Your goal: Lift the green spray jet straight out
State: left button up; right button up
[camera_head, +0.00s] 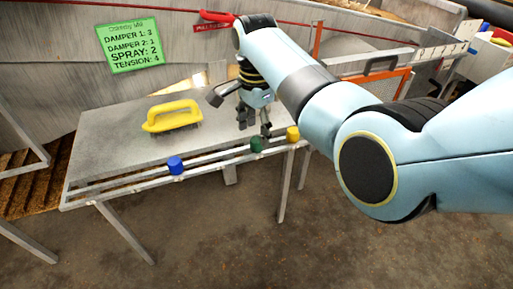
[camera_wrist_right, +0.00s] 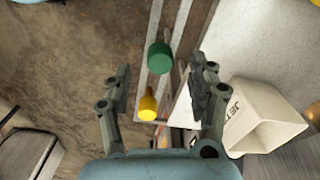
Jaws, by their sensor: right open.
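The green spray jet (camera_head: 257,144) sits on the rail along the front edge of the metal table, between a blue jet (camera_head: 175,165) and a yellow jet (camera_head: 292,134). My right gripper (camera_head: 254,128) is above the rail near the green jet, open and empty. In the right wrist view the green jet (camera_wrist_right: 159,58) lies ahead of the fingertips, roughly between their lines, and the yellow jet (camera_wrist_right: 147,106) is between the open fingers (camera_wrist_right: 160,76). No contact with the green jet shows. My left gripper is not in view.
A yellow-handled brush (camera_head: 172,116) lies on the metal table (camera_head: 110,135). A white bin marked JET (camera_wrist_right: 262,115) stands beside my right gripper in the wrist view. A green sign (camera_head: 128,46) hangs behind. The floor in front of the table is clear.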

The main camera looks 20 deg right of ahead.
aim_at(257, 139)
notch_tip(257, 139, down, 4)
jog(key=shift+d+f+b, duration=0.15)
jog(key=shift+f+b, duration=0.05)
jog(key=shift+b, duration=0.65)
jog(key=shift+r, duration=0.1)
jog(key=shift+c, duration=0.3)
jog(key=c, duration=1.1)
